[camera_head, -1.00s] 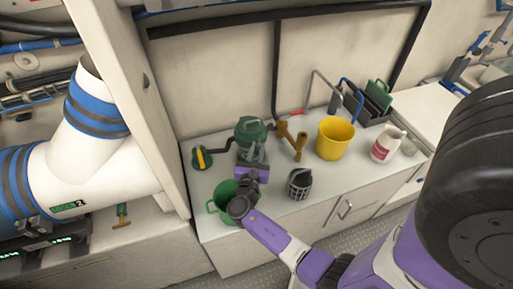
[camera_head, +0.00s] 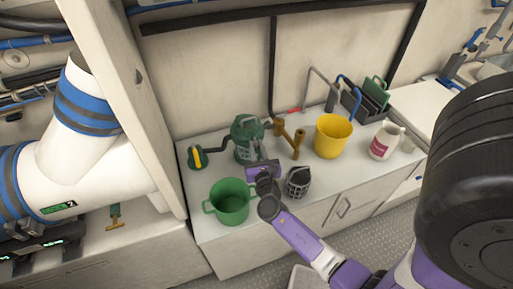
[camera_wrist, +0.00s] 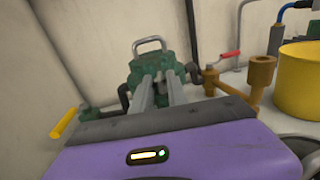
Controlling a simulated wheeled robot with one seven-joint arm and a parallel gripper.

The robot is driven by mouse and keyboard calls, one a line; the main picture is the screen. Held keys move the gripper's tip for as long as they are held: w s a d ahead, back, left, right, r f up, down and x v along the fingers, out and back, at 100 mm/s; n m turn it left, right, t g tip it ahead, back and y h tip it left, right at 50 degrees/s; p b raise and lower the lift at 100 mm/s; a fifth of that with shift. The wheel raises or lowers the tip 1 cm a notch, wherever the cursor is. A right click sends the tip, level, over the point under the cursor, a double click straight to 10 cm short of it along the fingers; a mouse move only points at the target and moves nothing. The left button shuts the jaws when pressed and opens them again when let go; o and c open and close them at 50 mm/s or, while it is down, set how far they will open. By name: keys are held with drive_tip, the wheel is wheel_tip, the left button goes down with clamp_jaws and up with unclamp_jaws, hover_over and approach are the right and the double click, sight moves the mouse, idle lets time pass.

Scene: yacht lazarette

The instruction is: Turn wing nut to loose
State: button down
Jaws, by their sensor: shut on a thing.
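A green strainer body (camera_head: 245,130) stands on the white counter against the back wall. It also shows in the wrist view (camera_wrist: 137,73), with a silver loop (camera_wrist: 153,42) above its top. My gripper (camera_head: 257,157) is at the front of the strainer. In the wrist view its two grey fingers (camera_wrist: 157,84) reach forward to the strainer's upper part. They are shut on a small part there, which I take to be the wing nut. The fingers hide the nut, so its angle cannot be told.
A green bucket (camera_head: 230,208) stands left of my wrist and a dark slotted basket (camera_head: 298,184) close on its right. Brown pipe fittings (camera_head: 298,145), a yellow bucket (camera_head: 332,137) and a white bottle (camera_head: 382,142) stand farther right. A yellow-handled valve (camera_head: 196,157) is at the left.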

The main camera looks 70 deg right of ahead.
drive_tip(key=c, duration=1.3)
unclamp_jaws()
drive_tip(key=shift+a, duration=0.1)
drive_tip(key=v, duration=0.7)
drive_tip(key=shift+s+a+b, duration=0.2)
drive_tip(key=shift+a+b, duration=0.1)
drive_tip(key=shift+b, duration=0.15)
